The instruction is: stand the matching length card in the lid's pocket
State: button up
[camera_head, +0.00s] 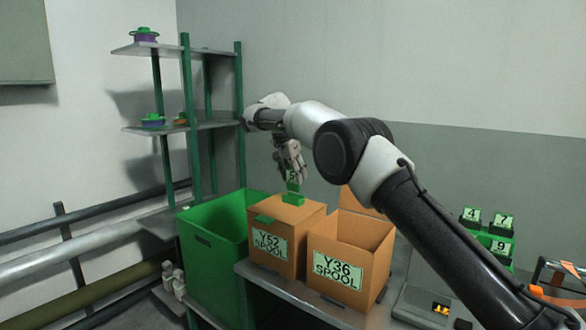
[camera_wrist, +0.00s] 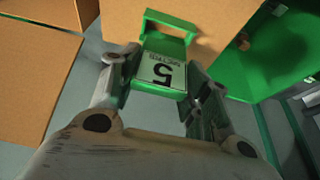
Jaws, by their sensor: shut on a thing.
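My gripper (camera_head: 292,172) is shut on a green length card (camera_wrist: 163,68) with a white label that reads 5. It holds the card over the closed lid of the brown box marked Y52 SPOOL (camera_head: 288,240). The lid's green pocket (camera_head: 293,198) lies just under the card's lower end. In the wrist view the pocket (camera_wrist: 170,24) is right beyond the card's far end. The card's end meets or overlaps the pocket there; I cannot tell whether it is inside.
An open brown box marked Y36 SPOOL (camera_head: 352,245) stands to the right. A green bin (camera_head: 215,255) stands to the left. A green rack (camera_head: 502,229) with cards 4, 7 and 9 is at far right. Shelves (camera_head: 190,125) with spools rise behind.

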aim_at(292, 179)
jog(key=shift+f, duration=1.85)
jog(key=o, duration=0.9)
